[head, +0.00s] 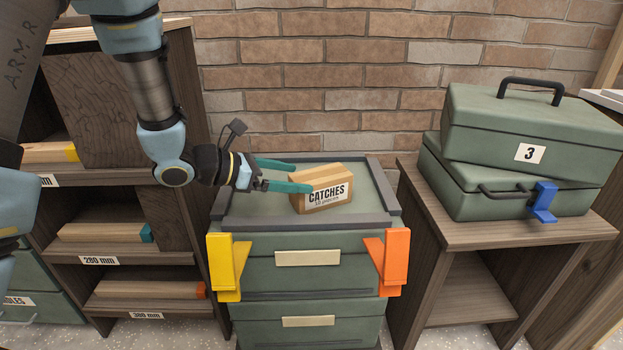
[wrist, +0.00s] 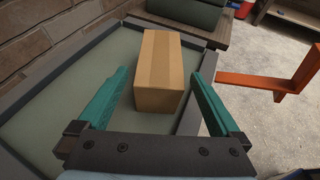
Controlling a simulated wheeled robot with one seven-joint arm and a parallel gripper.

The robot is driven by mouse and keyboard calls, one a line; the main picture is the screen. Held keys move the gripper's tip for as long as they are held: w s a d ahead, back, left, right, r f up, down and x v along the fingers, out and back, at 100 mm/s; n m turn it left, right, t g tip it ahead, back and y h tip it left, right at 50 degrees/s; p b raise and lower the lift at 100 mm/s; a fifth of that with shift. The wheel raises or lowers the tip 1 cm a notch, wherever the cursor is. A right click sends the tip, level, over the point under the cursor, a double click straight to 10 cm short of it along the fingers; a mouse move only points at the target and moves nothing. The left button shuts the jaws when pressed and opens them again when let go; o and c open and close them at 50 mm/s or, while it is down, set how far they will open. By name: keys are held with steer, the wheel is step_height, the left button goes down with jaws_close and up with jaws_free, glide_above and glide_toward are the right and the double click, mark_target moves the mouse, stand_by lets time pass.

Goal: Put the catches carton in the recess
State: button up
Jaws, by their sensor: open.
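The catches carton (head: 322,190), a small brown box with a white CATCHES label, stands on the recessed top (head: 255,210) of a green drawer cabinet, inside its raised dark rim. In the wrist view the carton (wrist: 160,72) stands between the two teal fingers, near the rim's right side. My gripper (head: 302,177) is open, with one finger behind the carton and the other at its left front. In the wrist view my gripper (wrist: 162,82) shows gaps between the fingers and the carton. The carton's underside is hidden.
Yellow (head: 228,266) and orange (head: 390,262) brackets stick out at the cabinet's front corners. Green toolboxes, the upper one marked 3 (head: 530,135), are stacked on a wooden stand (head: 490,238) to the right. A wooden shelf (head: 130,178) with timber pieces stands left. A brick wall (head: 320,80) is behind.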

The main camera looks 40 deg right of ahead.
steer(key=v, duration=0.4)
steer(key=shift+w+a+r, duration=0.1)
steer(key=shift+a, duration=0.3)
steer(key=w+a+m+t+y, duration=0.2)
steer(key=a+m+y, duration=0.4)
steer(key=a, duration=1.3)
steer(key=w+a+m+t+y, duration=0.3)
steer(key=a+m+y, duration=0.3)
steer(key=a, duration=1.3)
steer(key=m, duration=0.3)
steer(key=shift+w+a+f+m+t+y, duration=0.2)
steer(key=shift+w+f+m+t+y, duration=0.1)
steer(key=shift+w+m, duration=0.1)
steer(key=shift+r, duration=0.1)
step_height(320, 180, up, 22)
steer(key=p, duration=2.2)
